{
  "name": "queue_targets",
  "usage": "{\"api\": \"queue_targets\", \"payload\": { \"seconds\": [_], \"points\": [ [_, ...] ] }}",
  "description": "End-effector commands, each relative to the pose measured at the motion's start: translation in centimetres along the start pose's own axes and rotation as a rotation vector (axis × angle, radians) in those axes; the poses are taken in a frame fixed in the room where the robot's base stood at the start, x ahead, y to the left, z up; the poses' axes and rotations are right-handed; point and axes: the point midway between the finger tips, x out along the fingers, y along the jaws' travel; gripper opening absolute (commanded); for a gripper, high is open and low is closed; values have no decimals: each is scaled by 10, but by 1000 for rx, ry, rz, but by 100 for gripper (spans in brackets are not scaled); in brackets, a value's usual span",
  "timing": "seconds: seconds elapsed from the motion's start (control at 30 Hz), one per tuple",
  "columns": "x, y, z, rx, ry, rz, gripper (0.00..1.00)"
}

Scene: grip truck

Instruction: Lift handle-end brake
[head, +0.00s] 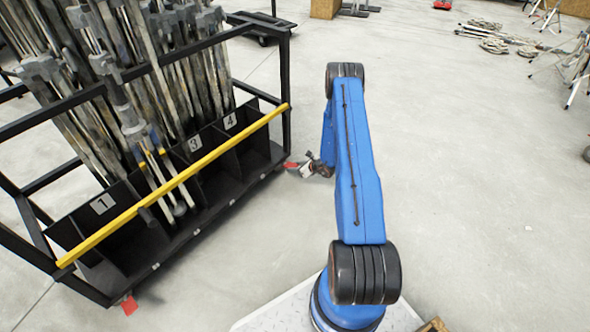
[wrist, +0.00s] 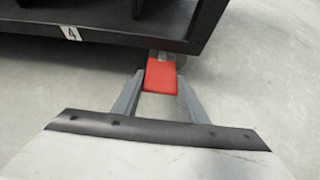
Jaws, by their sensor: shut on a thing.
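A red brake pedal (wrist: 160,76) sticks out at the low corner of the black cart (wrist: 100,45), near the label 4 in the wrist view. My gripper (wrist: 161,83) has its two grey fingers on either side of the pedal and is shut on it. In the head view, the pedal (head: 290,165) shows as a small red spot at the cart's right corner, with my gripper (head: 307,168) low beside it. The wheel behind the pedal is mostly hidden. I cannot tell whether the pedal is raised.
The cart (head: 232,170) holds many upright poles in numbered bays, with a yellow bar (head: 190,175) along its front. A second red pedal (head: 130,305) is at its near corner. Coiled cables (head: 495,42) and stands lie at the back right. The floor right of my arm is clear.

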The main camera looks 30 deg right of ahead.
Motion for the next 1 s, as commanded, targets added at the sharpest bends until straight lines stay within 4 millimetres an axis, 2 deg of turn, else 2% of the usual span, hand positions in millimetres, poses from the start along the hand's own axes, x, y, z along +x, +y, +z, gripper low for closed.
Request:
{"api": "queue_targets", "payload": {
  "seconds": [0.03, 0.47, 0.5, 0.57, 0.87, 1.0],
  "points": [
    [0, -1, 4, -3, -7, -1, 0],
    [0, -1, 6, -4, -9, -1, 0],
    [0, -1, 6, -4, -9, -1, 46],
    [0, -1, 6, -4, -8, -1, 58],
    [-1, -1, 4, -2, -6, -1, 58],
    [-10, -1, 4, -1, -5, -2, 58]
  ]
}}
